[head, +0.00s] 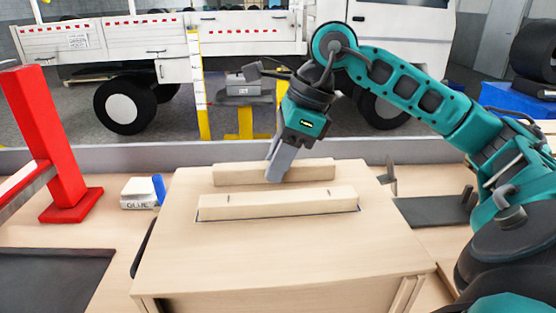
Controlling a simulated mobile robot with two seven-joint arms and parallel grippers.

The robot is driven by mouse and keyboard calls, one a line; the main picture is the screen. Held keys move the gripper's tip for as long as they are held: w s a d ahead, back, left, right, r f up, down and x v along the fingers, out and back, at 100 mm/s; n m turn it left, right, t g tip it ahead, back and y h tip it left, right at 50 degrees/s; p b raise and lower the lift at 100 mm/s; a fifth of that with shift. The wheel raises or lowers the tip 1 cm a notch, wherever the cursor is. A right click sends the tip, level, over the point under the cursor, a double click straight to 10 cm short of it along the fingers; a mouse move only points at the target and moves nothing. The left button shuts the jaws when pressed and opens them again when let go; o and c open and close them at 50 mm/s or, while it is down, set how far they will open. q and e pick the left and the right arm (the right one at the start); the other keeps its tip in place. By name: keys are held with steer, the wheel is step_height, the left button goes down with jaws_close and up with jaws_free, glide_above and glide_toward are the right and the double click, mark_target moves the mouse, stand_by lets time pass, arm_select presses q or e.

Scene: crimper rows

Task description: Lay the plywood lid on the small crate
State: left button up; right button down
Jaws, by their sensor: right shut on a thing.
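The plywood lid (290,250) is a broad pale panel in the middle of the head view, with two raised wooden bars across it. My right gripper (277,174) reaches down from above and is shut at the rear bar (310,171); one grey finger shows in front of this bar, and the other is hidden. The front bar (280,203) has a thin dark line along its base. Pale wood of the small crate (290,306) shows under the lid's front edge. I cannot tell whether the lid touches it all round. My left gripper is not in view.
A red post (48,140) stands at the left, near a glue box (140,193) with a blue side. A dark mat (55,278) lies front left. A dark metal plate (435,208) lies to the right. A white truck (240,40) is behind.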

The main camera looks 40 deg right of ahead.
steer(key=shift+s+a+f, duration=0.15)
steer(key=shift+s+f, duration=0.05)
steer(key=shift+f, duration=0.5)
steer(key=c, duration=0.9)
jaws_free()
steer(key=shift+o, duration=0.6)
steer(key=shift+r, duration=0.15)
steer(key=p+v, duration=0.2)
steer(key=v, duration=1.1)
steer(key=shift+w+r, duration=0.15)
steer(key=shift+r, duration=0.15)
